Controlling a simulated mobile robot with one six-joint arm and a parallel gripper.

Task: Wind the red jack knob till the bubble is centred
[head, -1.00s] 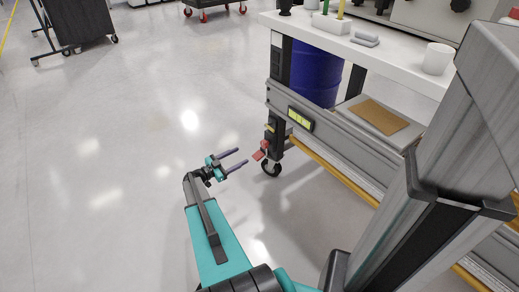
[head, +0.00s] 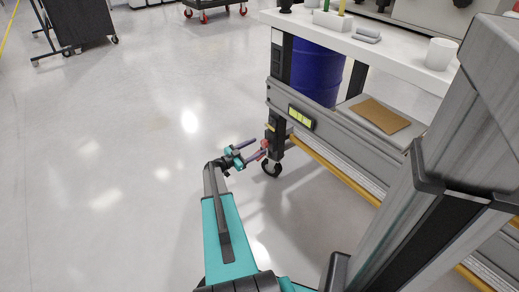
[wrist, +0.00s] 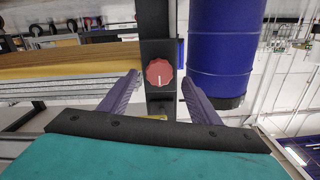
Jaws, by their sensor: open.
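The red jack knob (wrist: 159,73) shows face-on in the wrist view, round with a pale line, on a dark post. It appears between the two purple fingers of my gripper (wrist: 160,78), which is open with a gap on both sides. I cannot tell whether the fingertips reach around it or stop short. In the head view my gripper (head: 261,147) is at the bench's dark corner leg, and the knob (head: 265,143) is mostly hidden by it. The yellow-green level vial (head: 300,117) sits on the grey rail; its bubble is too small to place.
A blue drum (head: 316,75) stands behind the rail, also close right of the post in the wrist view (wrist: 222,45). A black caster (head: 271,169) is below the leg. A yellow strip (head: 335,169) runs along the bench's lower edge.

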